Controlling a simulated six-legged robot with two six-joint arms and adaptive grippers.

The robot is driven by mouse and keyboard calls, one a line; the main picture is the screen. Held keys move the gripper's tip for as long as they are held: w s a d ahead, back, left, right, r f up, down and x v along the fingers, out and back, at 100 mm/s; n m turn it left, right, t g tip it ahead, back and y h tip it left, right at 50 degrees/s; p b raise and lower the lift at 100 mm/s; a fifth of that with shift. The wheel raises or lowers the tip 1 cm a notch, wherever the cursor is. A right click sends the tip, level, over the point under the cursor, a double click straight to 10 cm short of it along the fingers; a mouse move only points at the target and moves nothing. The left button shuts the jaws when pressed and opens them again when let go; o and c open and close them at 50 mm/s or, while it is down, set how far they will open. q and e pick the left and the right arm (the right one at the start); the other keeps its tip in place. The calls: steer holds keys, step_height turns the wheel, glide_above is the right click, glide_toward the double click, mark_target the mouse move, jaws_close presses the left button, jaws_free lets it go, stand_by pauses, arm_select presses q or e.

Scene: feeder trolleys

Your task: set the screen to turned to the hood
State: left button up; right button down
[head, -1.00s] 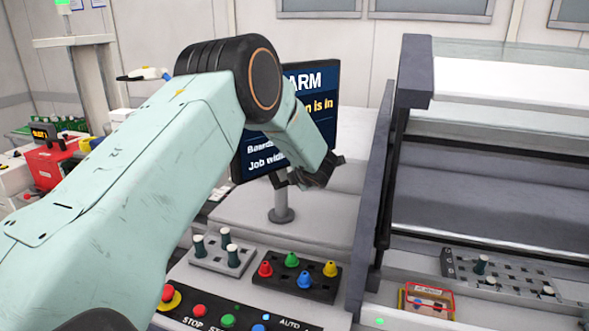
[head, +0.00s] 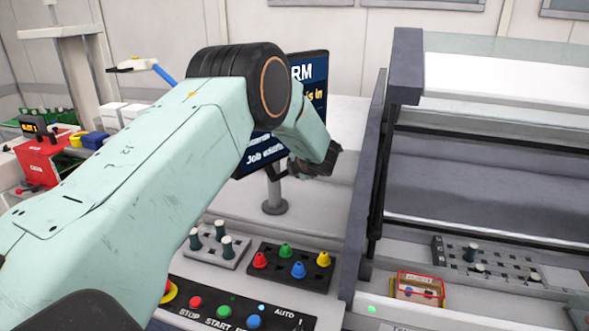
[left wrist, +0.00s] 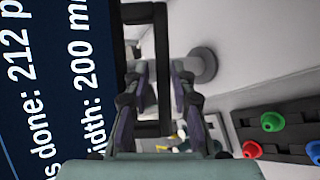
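The screen (head: 309,103) is a dark blue panel with white and yellow text on a grey stand (head: 274,195). Its face is towards me at a slant, and my left arm hides much of it. My left gripper (head: 316,164) is at the screen's lower right side. My right gripper is not in view.
The hood (head: 408,70), with a dark frame and clear top, stands close right of the screen. Below are a block of coloured knobs (head: 277,275), a block of grey pegs (head: 205,255) and a button panel (head: 235,310). A red box (head: 45,160) is at far left.

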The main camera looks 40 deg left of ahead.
arm_select(q)
steer(key=shift+f, duration=0.2)
steer(key=v, duration=1.2)
steer(key=shift+w, duration=0.1)
